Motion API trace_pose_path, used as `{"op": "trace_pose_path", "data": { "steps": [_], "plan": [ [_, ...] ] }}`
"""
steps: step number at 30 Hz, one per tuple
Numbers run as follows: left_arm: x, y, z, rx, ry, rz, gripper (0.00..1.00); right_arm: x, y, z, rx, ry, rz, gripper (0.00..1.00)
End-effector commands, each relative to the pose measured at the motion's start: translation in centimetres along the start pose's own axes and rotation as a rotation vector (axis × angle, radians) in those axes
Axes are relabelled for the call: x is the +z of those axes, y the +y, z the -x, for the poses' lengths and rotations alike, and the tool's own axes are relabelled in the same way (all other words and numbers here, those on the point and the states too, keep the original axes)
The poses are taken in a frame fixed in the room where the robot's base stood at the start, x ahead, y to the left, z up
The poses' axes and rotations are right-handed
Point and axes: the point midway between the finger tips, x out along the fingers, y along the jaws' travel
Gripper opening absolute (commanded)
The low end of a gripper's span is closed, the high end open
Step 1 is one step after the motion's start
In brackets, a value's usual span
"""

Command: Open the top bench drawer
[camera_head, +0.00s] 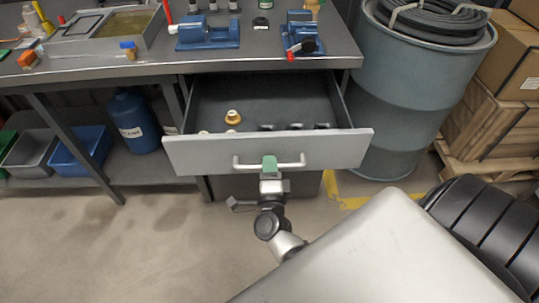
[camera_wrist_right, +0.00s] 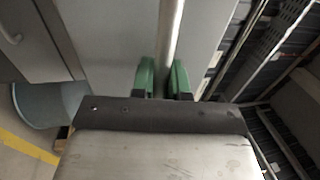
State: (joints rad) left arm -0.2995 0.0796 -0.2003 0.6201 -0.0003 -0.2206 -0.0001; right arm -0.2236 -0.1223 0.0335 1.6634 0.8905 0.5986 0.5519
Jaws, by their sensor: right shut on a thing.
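The top bench drawer (camera_head: 200,155) has a grey front and stands pulled out from under the bench top in the head view. Its white bar handle (camera_head: 293,163) runs across the front. My right gripper (camera_head: 269,163) has green fingertips and is shut on the middle of this handle. In the right wrist view the handle bar (camera_wrist_right: 171,40) passes between the green fingers (camera_wrist_right: 162,80). Inside the drawer lie an orange and white fitting (camera_head: 233,117) and several dark small parts. My left gripper is not in view.
The grey bench top (camera_head: 258,45) holds two blue vises, a framed tray and small bottles. A large blue-grey barrel (camera_head: 400,90) with coiled hose stands right of the drawer. Cardboard boxes (camera_head: 490,115) sit on a pallet. Floor in front is clear.

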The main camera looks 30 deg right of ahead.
Motion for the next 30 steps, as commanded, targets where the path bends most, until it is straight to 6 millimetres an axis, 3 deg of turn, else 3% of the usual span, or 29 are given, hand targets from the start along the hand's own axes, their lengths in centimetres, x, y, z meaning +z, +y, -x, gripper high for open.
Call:
{"op": "trace_pose_path", "data": {
  "steps": [5, 6, 10, 20, 23, 30],
  "plan": [
    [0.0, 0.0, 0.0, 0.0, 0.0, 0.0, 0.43, 0.1, 0.1, 0.0, 0.002, -0.002, 0.0, 0.0],
    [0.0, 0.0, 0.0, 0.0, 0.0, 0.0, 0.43, 0.1, 0.1, 0.0, 0.002, -0.002, 0.0, 0.19],
    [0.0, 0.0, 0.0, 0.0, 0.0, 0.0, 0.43, 0.0, 0.1, 0.0, 0.002, -0.001, 0.0, 0.39],
    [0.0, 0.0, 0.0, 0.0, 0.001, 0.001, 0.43, 0.0, 0.1, 0.3, 0.002, -0.001, 0.0, 0.4],
    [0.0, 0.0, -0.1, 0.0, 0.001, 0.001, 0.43, 0.0, 0.1, 1.4, 0.003, -0.001, 0.001, 0.4],
    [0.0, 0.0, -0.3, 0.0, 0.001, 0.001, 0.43, 0.0, 0.2, 6.2, 0.006, -0.002, 0.001, 0.4]
  ]
}}
